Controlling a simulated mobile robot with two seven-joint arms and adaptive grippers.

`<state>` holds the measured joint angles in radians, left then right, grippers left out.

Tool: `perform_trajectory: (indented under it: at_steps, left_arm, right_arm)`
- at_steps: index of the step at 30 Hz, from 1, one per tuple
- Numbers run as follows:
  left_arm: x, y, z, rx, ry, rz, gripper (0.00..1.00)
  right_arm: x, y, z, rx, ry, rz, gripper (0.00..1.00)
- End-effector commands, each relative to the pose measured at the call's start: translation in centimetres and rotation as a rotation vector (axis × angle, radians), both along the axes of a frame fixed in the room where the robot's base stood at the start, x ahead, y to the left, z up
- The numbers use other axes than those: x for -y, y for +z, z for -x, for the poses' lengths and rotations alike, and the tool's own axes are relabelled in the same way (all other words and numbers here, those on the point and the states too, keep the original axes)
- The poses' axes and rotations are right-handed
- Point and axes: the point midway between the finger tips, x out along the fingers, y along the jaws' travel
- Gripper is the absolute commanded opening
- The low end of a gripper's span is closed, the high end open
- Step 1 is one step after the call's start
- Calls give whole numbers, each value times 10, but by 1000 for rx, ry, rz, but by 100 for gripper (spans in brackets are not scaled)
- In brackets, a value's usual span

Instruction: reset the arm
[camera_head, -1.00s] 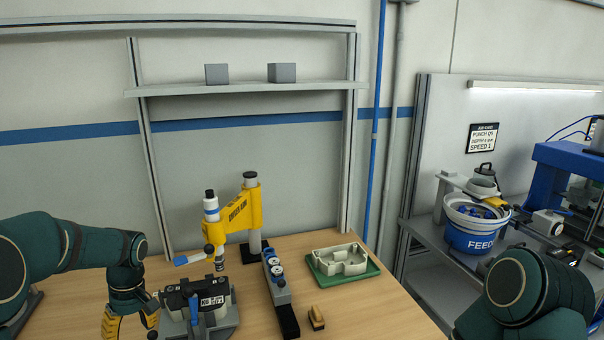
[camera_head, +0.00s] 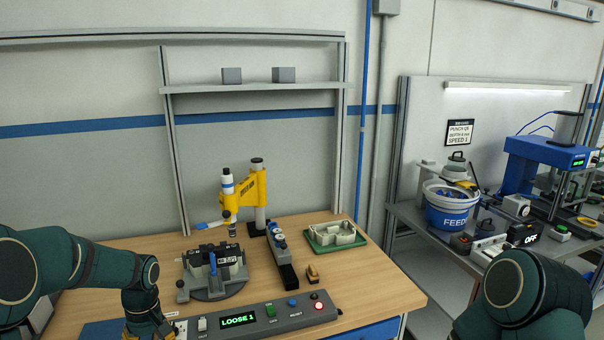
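The yellow arm (camera_head: 242,190) stands upright on a grey post at the back of the wooden bench, with a driver hanging from its left end and a blue-tipped handle at the side. A grey control panel (camera_head: 276,321) lies along the front of the bench. Its display reads LOOSE 1, and it has a green button, a blue button (camera_head: 293,302) marked RESET and a red lit button (camera_head: 318,300). My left gripper (camera_head: 152,334), with yellow fingers, is at the panel's left end, cut off by the bottom edge. Its fingertips are hidden. My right gripper is out of view.
A clamp fixture (camera_head: 190,291) holds a black part left of the grey rail (camera_head: 282,262). A green tray (camera_head: 316,246) with a pale housing and a small brown block (camera_head: 313,272) lie to the right. A blue feeder bowl (camera_head: 447,218) stands on the right-hand bench.

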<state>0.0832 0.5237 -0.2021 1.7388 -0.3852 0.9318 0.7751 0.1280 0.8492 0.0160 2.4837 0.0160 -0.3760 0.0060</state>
Motion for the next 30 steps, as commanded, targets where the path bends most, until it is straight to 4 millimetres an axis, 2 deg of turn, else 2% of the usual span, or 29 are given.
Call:
perform_trajectory:
  at_steps: [1,5,8,12,15,18,22,25,30]
  left_arm:
    - [18,-23,3,8,-52,37,58]
    - [67,-75,15,62,-185,139,58]
    - [109,-116,33,114,-287,220,58]
    - [165,-162,71,198,-408,309,58]
    - [196,-184,101,255,-479,342,58]
    - [216,-196,128,300,-533,354,58]
    - [230,-203,152,340,-579,349,58]
    - [233,-205,160,354,-596,343,58]
    - [234,-205,161,361,-602,340,58]
  right_arm:
    - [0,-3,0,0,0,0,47]
    - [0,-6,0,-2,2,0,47]
    - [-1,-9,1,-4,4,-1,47]
    - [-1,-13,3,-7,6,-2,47]
    - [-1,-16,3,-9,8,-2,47]
    - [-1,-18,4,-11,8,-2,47]
    - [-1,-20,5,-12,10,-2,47]
    - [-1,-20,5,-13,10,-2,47]
    - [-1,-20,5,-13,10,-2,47]
